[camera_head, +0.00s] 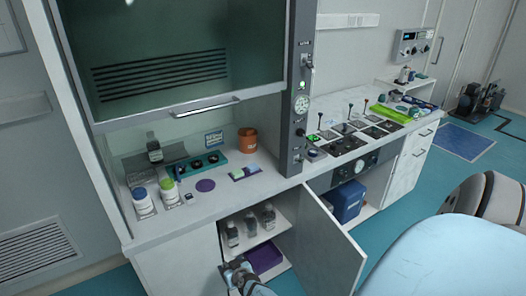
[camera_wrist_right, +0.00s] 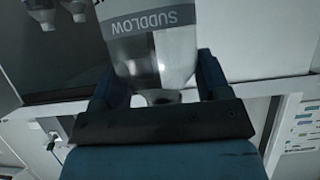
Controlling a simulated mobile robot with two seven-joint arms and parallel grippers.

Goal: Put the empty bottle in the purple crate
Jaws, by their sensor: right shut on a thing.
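My right gripper (camera_head: 238,274) is low in front of the open cabinet under the fume hood, just left of the purple crate. The purple crate (camera_head: 264,258) sits low inside the cabinet, below a shelf; the door and gripper hide part of it. In the right wrist view, my right gripper (camera_wrist_right: 155,78) is shut on a clear bottle (camera_wrist_right: 140,47) with a grey-and-white label reading "SUDDLOW". The bottle appears neck toward the palm in that view. I cannot make out the held bottle in the head view. My left gripper is not in view.
Several bottles stand on the cabinet shelf (camera_head: 285,222) above the crate. The cabinet door (camera_head: 328,245) stands open to the right.

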